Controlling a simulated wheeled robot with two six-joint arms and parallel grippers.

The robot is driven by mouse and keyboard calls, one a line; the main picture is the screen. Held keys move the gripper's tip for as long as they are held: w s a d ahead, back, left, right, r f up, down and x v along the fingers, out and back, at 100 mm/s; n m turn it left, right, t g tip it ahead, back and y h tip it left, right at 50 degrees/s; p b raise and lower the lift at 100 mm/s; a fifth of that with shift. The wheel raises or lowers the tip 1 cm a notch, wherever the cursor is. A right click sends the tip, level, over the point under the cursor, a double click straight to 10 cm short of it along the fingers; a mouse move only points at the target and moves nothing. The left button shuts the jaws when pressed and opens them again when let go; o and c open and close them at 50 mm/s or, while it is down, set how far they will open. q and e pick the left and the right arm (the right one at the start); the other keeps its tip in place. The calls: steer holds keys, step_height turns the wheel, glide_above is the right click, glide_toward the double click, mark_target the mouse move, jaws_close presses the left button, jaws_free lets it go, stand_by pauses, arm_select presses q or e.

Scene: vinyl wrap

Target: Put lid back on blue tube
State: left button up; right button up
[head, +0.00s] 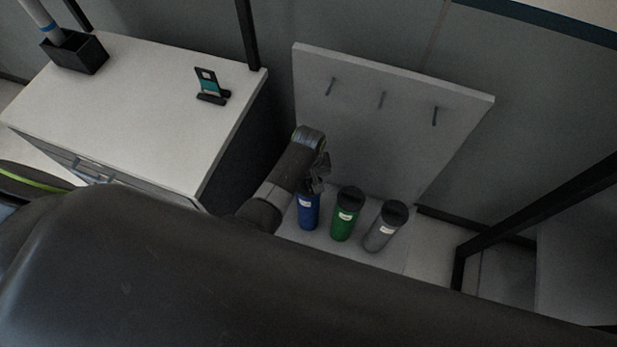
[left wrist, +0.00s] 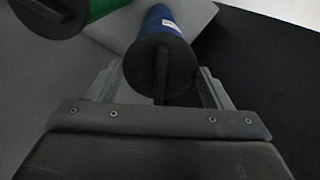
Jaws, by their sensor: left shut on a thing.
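The blue tube (head: 308,214) stands upright at the left of a row of three tubes on a low white board. My left gripper (head: 318,180) is right above its top. In the left wrist view, the fingers (left wrist: 158,88) are on either side of a round black lid (left wrist: 142,76) with a raised bar, and the gripper is shut on this lid. The lid lines up with the blue tube (left wrist: 158,18) behind it. I cannot tell whether it is fully seated. My right gripper is not in view.
A green tube (head: 346,217) and a grey tube (head: 384,230), both with black lids, stand to the right. Behind them is an upright panel (head: 390,140) with several hooks. A white cabinet (head: 140,110) stands at the left, holding a small stand (head: 210,87) and a black box (head: 75,55).

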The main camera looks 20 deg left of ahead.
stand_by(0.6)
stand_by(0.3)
arm_select(q)
steer(key=o, duration=1)
steer(key=shift+o, duration=0.3)
steer(key=shift+r+p, duration=0.1)
steer(key=shift+p, duration=0.25)
steer(key=shift+r+p, duration=3.45)
steer(key=shift+p, duration=0.35)
steer(key=shift+f, duration=0.1)
jaws_close()
